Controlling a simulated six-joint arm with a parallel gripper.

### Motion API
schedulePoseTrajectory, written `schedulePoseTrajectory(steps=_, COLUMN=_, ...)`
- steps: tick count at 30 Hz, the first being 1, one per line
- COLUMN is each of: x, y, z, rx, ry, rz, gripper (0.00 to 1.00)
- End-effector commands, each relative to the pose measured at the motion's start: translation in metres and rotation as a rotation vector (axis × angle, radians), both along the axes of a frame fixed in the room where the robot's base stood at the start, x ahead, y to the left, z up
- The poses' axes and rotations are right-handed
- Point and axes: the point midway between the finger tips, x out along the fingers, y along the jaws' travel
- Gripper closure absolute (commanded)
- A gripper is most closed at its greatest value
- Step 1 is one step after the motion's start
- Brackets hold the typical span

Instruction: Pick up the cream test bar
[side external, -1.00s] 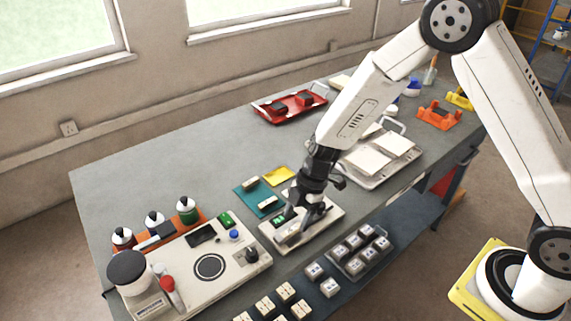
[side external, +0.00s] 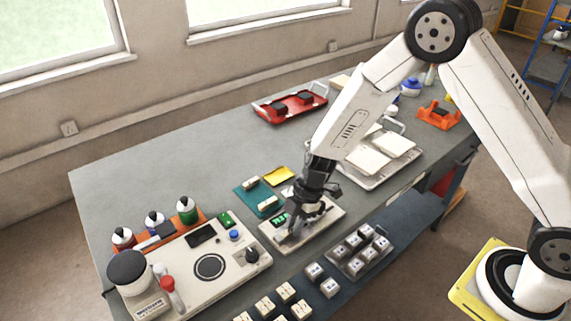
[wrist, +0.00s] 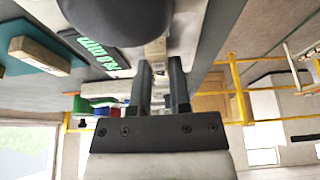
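My gripper (side external: 292,236) is low over the front of a pale tester with a green digital display (side external: 280,219). In the wrist view its two dark fingers (wrist: 163,64) stand apart with a gap between them. A small cream piece (wrist: 155,48), perhaps the cream test bar, shows just beyond the fingertips, partly hidden by a dark rounded part; I cannot tell whether they touch it. Two cream bars, one farther back (side external: 250,182) and one nearer (side external: 267,202), lie on a teal mat (side external: 244,195) behind the tester. In the wrist view a cream bar (wrist: 38,54) lies on the mat.
A cream console (side external: 187,272) with bottles stands at left. A yellow pad (side external: 279,174) lies behind the tester. A tray with white tiles (side external: 367,160) is at right, a red tray (side external: 287,107) at back. Small blocks (side external: 288,291) fill the lower front shelf. The back-left tabletop is clear.

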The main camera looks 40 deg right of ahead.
Motion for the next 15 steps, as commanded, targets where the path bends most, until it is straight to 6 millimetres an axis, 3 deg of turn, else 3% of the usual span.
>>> schedulePoseTrajectory(steps=15, x=0.0004, y=0.0001, z=0.0023, rx=0.001, ry=-0.001, rz=0.000, gripper=1.00)
